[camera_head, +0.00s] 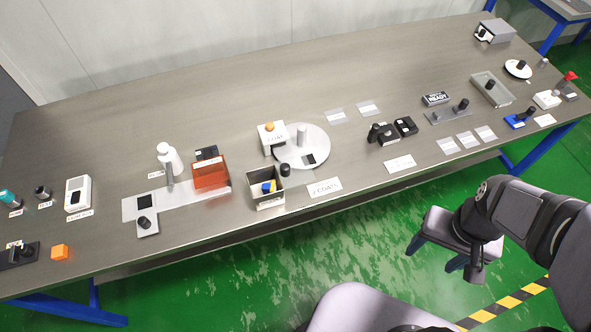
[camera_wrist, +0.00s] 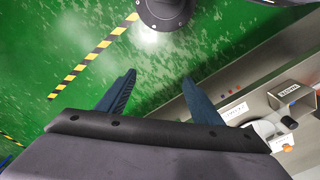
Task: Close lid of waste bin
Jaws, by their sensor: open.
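The waste bin (camera_head: 267,204) is a small dark grey open-topped box near the table's front edge, with a pale label on its front. Blue and yellow items show inside it, and I cannot make out a lid clearly. In the wrist view a labelled grey box (camera_wrist: 288,104) at the right edge appears to be the same bin. My gripper (camera_head: 431,258) is open and empty in front of the table, over the floor, to the right of the bin. Its two blue fingers (camera_wrist: 158,76) are spread well apart in the wrist view, away from the bin.
A small black cylinder (camera_head: 285,170) stands close to the bin's right side. Behind are a white disc (camera_head: 317,138) and a white box with an orange knob (camera_head: 272,140). An orange container (camera_head: 210,176) stands to the left. A card (camera_head: 325,187) lies to the right.

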